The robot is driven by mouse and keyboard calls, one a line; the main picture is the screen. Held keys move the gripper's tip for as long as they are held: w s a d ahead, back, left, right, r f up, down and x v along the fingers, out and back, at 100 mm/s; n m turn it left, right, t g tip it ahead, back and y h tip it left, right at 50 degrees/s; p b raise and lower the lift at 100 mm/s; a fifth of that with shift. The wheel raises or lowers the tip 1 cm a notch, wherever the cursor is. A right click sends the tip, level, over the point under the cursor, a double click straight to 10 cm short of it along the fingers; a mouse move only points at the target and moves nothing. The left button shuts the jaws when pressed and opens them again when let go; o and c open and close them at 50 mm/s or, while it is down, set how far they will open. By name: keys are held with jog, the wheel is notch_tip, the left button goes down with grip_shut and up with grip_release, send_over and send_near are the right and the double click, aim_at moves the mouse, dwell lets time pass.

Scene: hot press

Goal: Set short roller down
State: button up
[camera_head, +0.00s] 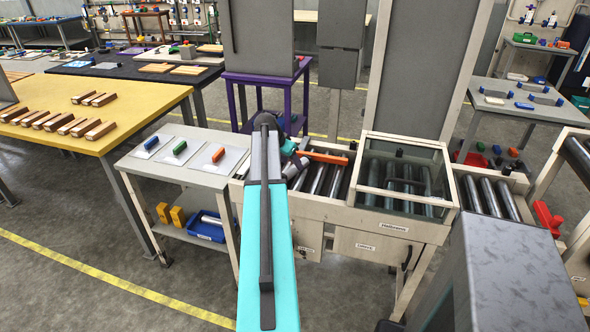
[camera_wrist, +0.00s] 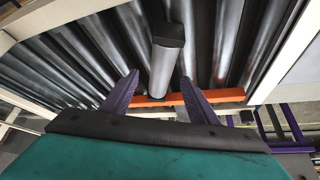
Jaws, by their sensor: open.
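The short roller (camera_wrist: 163,68), a silver cylinder with a black end cap, lies on the roller bed (camera_wrist: 100,65) in the wrist view. It lies between the spread purple fingers of my gripper (camera_wrist: 160,78), with a gap on each side. Its near end is by an orange bar (camera_wrist: 222,96) that crosses in front of the bed. In the head view my turquoise arm reaches to the left end of the roller bed (camera_head: 325,180), and hides most of my gripper and the short roller there. The orange bar (camera_head: 323,157) shows just right of the arm.
A glass-covered press section (camera_head: 405,180) stands right of the open rollers, with more rollers (camera_head: 490,197) beyond it. A small table (camera_head: 190,178) with blue, green and orange pieces stands left of my arm. A yellow table (camera_head: 100,115) with wooden blocks is further left.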

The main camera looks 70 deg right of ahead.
aim_at(294, 166)
jog(key=shift+p+x, duration=0.4)
jog(key=shift+x, duration=0.4)
jog(key=shift+w+x, duration=0.2)
jog(key=shift+x, duration=1.05)
jog(key=shift+s, duration=0.1)
jog(key=shift+d, duration=0.1)
grip_shut()
jog(key=shift+r, duration=0.2)
